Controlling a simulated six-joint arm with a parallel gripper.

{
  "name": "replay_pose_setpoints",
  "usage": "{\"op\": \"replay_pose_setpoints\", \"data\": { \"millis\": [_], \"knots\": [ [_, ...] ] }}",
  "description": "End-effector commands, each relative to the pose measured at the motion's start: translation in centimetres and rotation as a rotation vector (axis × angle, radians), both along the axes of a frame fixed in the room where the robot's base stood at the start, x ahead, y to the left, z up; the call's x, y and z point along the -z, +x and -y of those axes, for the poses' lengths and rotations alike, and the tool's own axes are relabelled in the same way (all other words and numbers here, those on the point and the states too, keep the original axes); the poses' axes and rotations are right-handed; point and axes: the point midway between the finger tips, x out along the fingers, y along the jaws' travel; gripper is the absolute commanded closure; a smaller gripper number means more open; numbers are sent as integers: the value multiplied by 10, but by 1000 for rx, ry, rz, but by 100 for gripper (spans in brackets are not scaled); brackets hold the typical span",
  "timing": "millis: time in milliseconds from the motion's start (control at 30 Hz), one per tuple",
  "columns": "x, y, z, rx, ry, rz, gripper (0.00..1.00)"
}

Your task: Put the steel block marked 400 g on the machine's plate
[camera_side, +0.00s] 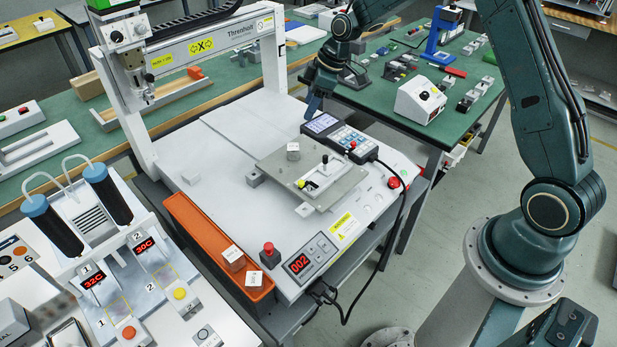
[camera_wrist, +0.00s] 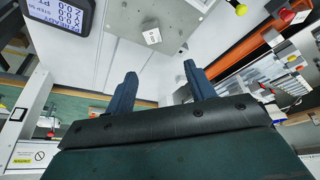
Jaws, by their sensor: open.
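The machine's grey metal plate (camera_side: 330,191) lies on the white machine bed; it also shows at the top of the wrist view (camera_wrist: 187,12). A small steel block (camera_side: 293,152) with a pale marked top sits on the plate near its far left corner, and shows in the wrist view (camera_wrist: 152,37). Two similar blocks, one (camera_side: 233,257) and another (camera_side: 254,281), are in the orange tray (camera_side: 196,222) at the bed's left edge. The marks are too small to read. My gripper (camera_side: 310,113) is open and empty, above the bed behind the plate; its fingers (camera_wrist: 160,72) are apart.
A handheld pendant (camera_side: 340,134) with a cable lies right of the plate. The gantry (camera_side: 205,45) spans the bed's back left. A red stop button (camera_side: 268,249) stands near the tray.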

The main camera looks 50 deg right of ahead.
Motion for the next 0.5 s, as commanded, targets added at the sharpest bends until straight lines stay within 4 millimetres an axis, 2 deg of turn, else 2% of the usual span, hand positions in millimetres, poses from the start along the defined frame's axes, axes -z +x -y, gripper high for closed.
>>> {"op": "replay_pose_setpoints", "data": {
  "millis": [33, 200, 500],
  "knots": [
    [-15, -5, -3, 14, -6, 4, 46],
    [-58, -30, -15, 76, -21, 6, 46],
    [-124, -85, -33, 195, -38, 16, 46]
  ]
}}
